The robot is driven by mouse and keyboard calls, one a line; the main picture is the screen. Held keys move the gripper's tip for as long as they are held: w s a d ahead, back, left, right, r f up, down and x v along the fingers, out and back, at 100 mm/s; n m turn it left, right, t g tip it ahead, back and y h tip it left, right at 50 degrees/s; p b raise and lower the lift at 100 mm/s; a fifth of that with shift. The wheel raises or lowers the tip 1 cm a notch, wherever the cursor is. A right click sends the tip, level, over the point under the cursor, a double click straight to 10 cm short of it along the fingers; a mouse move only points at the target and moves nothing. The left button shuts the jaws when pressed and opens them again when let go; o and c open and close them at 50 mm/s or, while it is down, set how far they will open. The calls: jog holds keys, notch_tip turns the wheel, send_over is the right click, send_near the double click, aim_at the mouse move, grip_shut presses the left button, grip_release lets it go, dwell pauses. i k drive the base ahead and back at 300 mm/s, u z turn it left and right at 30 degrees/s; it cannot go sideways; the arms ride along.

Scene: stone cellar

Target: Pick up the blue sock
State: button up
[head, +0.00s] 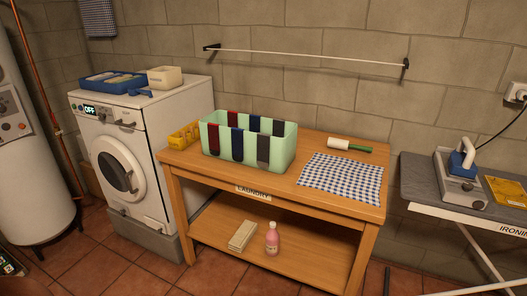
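A mint-green bin (284,158) stands on the wooden table, with several socks hung over its rims. A dark blue sock (237,145) hangs over the middle of the front rim. A dark red sock (213,140) hangs to its left and a grey sock (263,150) to its right. On the back rim hang another red sock (232,116), a second dark blue sock (254,123) and a dark sock (279,128) whose colour is hard to tell. My gripper is not in view.
The table (310,213) also holds a yellow basket (184,135), a checked cloth (341,178) and a lint roller (348,146). A washing machine (133,165) stands left, an ironing board (420,180) with an iron (461,165) right. A wall rail (305,57) is above. Tiled floor (100,255) shows in front.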

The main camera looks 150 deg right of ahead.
aim_at(236, 133)
jog(key=z, duration=5)
